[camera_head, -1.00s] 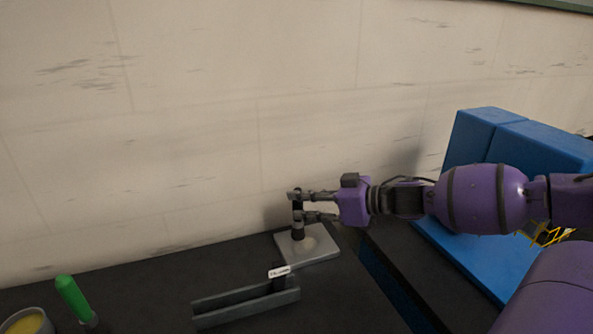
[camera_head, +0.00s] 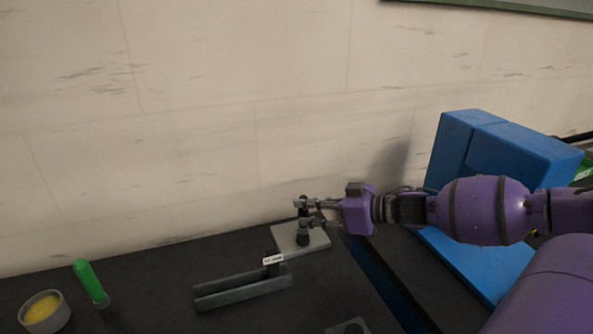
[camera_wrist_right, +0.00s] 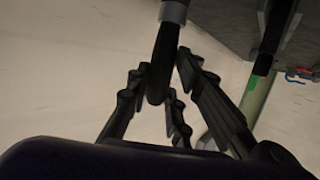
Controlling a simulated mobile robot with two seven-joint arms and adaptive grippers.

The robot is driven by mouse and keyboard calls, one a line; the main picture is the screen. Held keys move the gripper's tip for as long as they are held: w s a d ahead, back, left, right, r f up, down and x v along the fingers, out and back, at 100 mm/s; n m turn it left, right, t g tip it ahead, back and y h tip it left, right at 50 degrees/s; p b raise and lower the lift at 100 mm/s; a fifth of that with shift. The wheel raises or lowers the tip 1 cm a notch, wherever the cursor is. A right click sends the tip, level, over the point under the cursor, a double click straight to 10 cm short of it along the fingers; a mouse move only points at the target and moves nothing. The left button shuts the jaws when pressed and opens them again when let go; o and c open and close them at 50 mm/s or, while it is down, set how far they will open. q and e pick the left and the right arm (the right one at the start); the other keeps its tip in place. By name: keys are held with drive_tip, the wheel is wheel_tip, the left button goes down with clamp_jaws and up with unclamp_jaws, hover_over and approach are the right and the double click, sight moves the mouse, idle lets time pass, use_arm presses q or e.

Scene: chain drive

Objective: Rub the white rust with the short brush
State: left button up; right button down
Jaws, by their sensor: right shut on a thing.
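The short brush (camera_head: 303,238) is dark and stands nearly upright over a light grey plate (camera_head: 320,241) at the back of the dark table. My right gripper (camera_head: 305,213) comes in from the right and is shut on its handle. In the right wrist view the dark handle (camera_wrist_right: 162,60) lies between the fingers, with a grey band at the picture's top. The brush's lower end is over the plate's middle; I cannot tell whether it touches. No rust patch can be made out on the plate now; the brush covers its middle. My left gripper is not in view.
A long grey holder (camera_head: 240,290) with a small white label stands in front of the plate. A green-handled tool (camera_head: 88,280) and a round dish with yellow contents (camera_head: 45,310) are at left. Blue blocks (camera_head: 470,150) stand at right. A wall closes the back.

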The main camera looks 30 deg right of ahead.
drive_tip(key=shift+s+a+r, duration=0.1)
drive_tip(key=shift+s, duration=0.3)
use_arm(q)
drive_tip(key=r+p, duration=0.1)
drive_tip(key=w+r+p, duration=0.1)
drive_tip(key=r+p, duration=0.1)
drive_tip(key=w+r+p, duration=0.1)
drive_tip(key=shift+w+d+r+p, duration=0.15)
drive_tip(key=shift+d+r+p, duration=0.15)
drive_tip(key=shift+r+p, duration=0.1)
use_arm(e)
wheel_tip(320, 180, up, 8)
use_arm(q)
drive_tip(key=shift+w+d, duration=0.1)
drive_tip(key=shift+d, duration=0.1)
use_arm(e)
drive_tip(key=shift+s+a+f, duration=0.1)
drive_tip(key=shift+s+f, duration=0.1)
